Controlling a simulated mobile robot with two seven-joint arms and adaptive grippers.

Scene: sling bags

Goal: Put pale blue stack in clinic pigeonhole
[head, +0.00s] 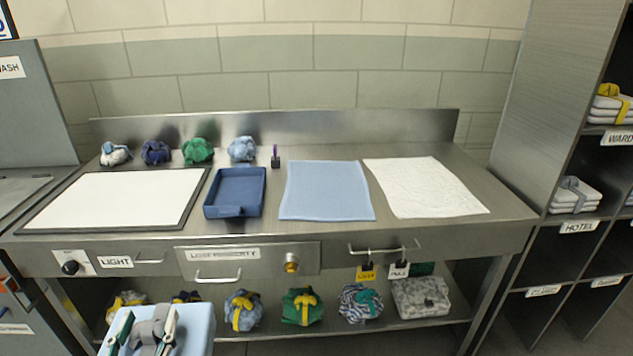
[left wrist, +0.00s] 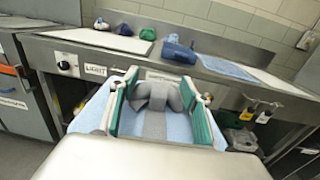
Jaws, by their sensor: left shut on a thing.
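The pale blue stack (head: 196,326) is at the bottom left of the head view, in front of the bench, with a grey band knotted on top. In the left wrist view the stack (left wrist: 95,112) lies under the fingers. My left gripper (head: 145,334) is shut on the grey knot (left wrist: 157,97), with a green-padded finger on each side. The pigeonhole rack (head: 530,130) stands at the right. Its lower compartments look empty; their labels (head: 543,291) are too small to read surely. My right gripper is not in view.
The steel bench (head: 340,235) carries a white panel (head: 115,200), a blue tray (head: 260,190), a blue cloth (head: 325,190), a white cloth (head: 425,187) and several bundles at the back. More bundles fill its lower shelf (head: 410,331). Folded stacks (head: 575,194) occupy the upper rack compartments.

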